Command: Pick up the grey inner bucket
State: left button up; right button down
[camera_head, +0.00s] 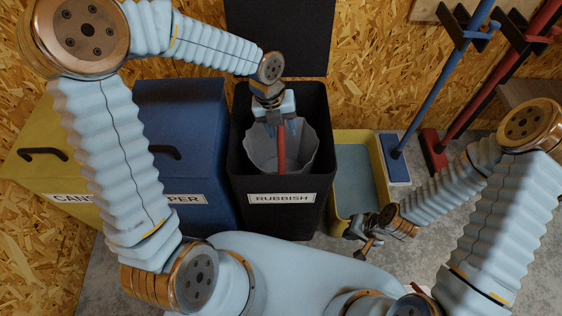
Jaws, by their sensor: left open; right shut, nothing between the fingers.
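The grey inner bucket (298,159) sits inside the black bin labelled RUBBISH (282,209), with its rim a little below the bin's opening. A red bar (281,158), which looks like the bucket's handle, runs over the bucket's middle. My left gripper (283,130) is open and points down over the bucket, its fingers apart at the far end of the red bar. I cannot tell whether they touch it. My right gripper (362,243) is shut and empty, low at the right, in front of the yellow tub.
The black bin's lid (280,38) stands open against the chipboard wall. A blue bin (190,120) and a yellow bin labelled CANS (48,130) stand shut at the left. At the right are a yellow tub (340,204), a blue-handled tool (440,75) and a red-handled tool (500,75).

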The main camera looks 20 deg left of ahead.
pick_arm(q)
grip_shut()
dwell(0.3)
